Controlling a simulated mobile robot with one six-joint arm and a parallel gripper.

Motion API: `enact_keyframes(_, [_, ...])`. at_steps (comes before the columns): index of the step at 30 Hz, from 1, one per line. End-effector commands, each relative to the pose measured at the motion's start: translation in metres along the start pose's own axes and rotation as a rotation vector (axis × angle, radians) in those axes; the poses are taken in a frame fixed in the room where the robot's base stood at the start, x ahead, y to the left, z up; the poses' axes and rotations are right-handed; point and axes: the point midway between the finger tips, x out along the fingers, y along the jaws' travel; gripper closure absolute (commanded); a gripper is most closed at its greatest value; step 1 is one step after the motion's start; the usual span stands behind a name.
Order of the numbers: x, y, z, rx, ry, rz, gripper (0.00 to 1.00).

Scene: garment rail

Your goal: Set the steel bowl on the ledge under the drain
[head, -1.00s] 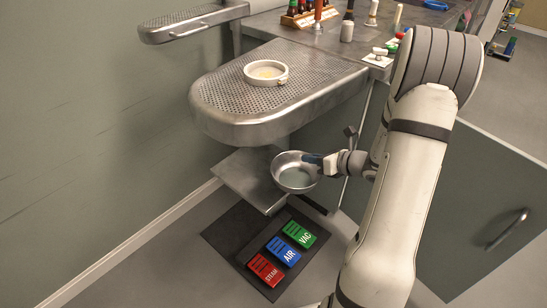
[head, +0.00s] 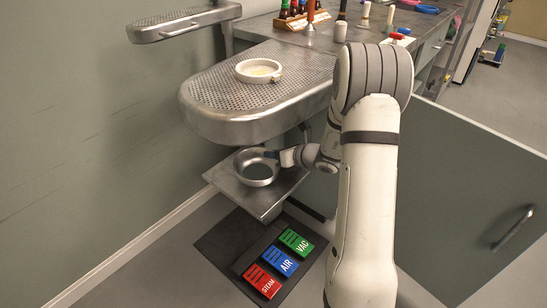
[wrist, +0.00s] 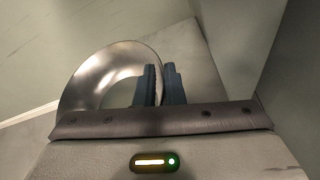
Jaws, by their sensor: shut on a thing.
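The round steel bowl (head: 257,172) is upright over the metal ledge (head: 262,204), below the perforated steel board (head: 225,122). My gripper (head: 284,158) is shut on the bowl's right rim. I cannot tell whether the bowl's base touches the ledge. In the wrist view the two dark fingers (wrist: 159,84) close on the rim of the bowl (wrist: 85,82), and the ledge (wrist: 192,48) shows behind it. The drain itself is not visible; the board hides its underside.
A white dish (head: 259,70) sits on the board. Red, blue and green pedals marked STEAM, AIR (head: 279,261) and VAC lie on the floor below. Bottles and tools stand on the counter behind. A green cabinet panel (head: 460,185) is at right.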

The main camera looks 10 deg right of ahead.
Motion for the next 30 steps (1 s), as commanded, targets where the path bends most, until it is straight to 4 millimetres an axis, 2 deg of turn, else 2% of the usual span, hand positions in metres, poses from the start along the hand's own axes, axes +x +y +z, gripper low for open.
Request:
enact_keyframes(8, [0.001, 0.000, -0.002, -0.001, 0.000, 0.000, 1.00])
enact_keyframes(9, [0.000, 0.000, -0.001, -0.001, 0.001, 0.000, 0.88])
enact_keyframes(16, [0.000, 0.001, -0.001, -0.001, 0.001, 0.001, 0.69])
enact_keyframes(25, [-0.001, 0.002, 0.003, -0.001, 0.001, 0.001, 0.69])
enact_keyframes(30, [-0.026, 0.002, 0.005, 0.001, 0.000, -0.002, 0.69])
